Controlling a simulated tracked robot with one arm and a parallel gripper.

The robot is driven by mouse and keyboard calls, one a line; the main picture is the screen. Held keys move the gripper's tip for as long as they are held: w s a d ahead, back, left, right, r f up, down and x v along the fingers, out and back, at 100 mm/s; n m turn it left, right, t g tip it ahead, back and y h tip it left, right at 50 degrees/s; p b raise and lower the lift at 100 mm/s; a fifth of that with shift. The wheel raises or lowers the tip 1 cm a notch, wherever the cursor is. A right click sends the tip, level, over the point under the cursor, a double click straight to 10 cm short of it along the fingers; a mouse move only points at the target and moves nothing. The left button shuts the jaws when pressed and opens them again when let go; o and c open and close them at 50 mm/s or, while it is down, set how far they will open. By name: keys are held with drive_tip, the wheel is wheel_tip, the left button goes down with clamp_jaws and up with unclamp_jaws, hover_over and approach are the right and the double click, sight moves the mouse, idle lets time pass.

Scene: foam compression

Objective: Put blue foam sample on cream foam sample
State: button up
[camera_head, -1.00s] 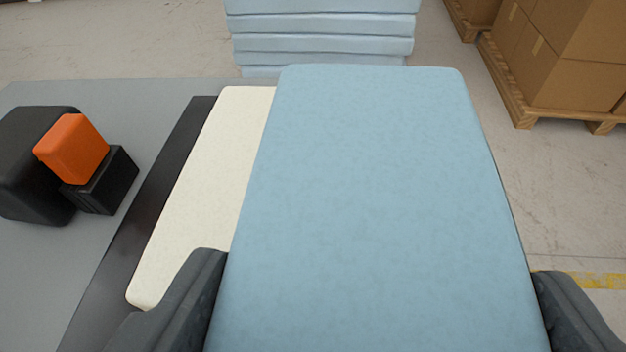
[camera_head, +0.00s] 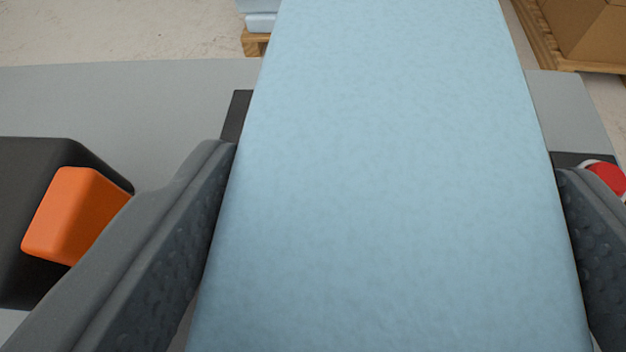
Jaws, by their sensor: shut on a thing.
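The blue foam sample (camera_head: 390,170) is a large light-blue slab that fills the middle of the view. My gripper (camera_head: 395,230) is shut on it, with one dark textured finger against its left side and one against its right side. The cream foam sample is not visible now; the blue slab and my fingers may cover it. I cannot tell whether the blue slab touches it.
A grey table (camera_head: 110,100) lies below, with a dark plate (camera_head: 238,115) partly showing beside the slab. An orange block (camera_head: 75,215) and a black block (camera_head: 35,160) are at left. A red button (camera_head: 606,178) is at right. Cardboard boxes (camera_head: 590,30) stand behind.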

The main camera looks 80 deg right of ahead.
sight(363, 263)
drive_tip(key=shift+w+d, duration=0.25)
drive_tip(key=shift+d, duration=0.1)
drive_tip(key=shift+a+f+b, duration=0.1)
drive_tip(key=shift+f+b, duration=0.25)
drive_tip(key=shift+f, duration=1.4)
drive_tip(key=o, duration=0.9)
drive_tip(key=shift+f, duration=0.1)
drive_tip(key=shift+p+v, duration=0.45)
drive_tip(key=shift+v, duration=3.35)
